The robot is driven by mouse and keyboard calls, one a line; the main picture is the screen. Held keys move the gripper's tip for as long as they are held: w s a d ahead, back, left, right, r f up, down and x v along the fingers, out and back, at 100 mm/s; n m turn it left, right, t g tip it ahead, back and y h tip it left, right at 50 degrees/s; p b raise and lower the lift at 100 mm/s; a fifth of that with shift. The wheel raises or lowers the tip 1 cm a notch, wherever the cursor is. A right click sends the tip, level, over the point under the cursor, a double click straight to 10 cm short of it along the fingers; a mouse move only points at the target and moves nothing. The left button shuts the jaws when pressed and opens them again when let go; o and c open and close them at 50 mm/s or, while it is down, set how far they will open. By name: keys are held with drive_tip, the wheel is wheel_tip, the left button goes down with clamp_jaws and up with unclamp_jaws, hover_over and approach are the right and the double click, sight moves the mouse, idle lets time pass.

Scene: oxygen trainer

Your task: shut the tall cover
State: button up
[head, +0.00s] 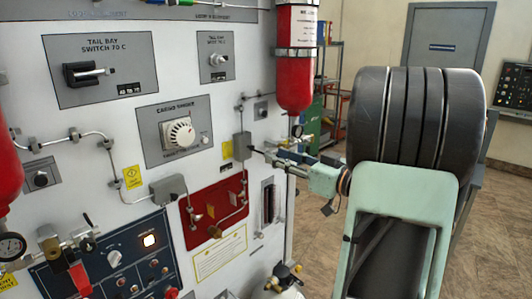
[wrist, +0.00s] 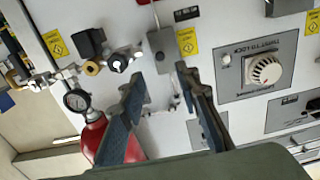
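A tall, narrow, upright fitting (head: 267,203) with a dark slot and a pale frame is set in the white panel, right of the red plate. It looks like the tall cover; its small size leaves how far it stands open unclear. I cannot pick it out in the wrist view. My gripper (head: 275,156) is above it in the head view, close to a grey box on the panel. In the wrist view, my gripper's two fingers (wrist: 160,95) stand apart with nothing between them.
The grey box (head: 242,146) with its pipes juts from the panel. A red bottle (head: 295,75) hangs above my gripper, with a gauge (wrist: 75,100) in the wrist view. The red plate (head: 214,210) and a cargo smoke knob (head: 179,133) are left. Open floor lies right.

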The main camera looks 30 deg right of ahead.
drive_tip(key=shift+v, duration=1.5)
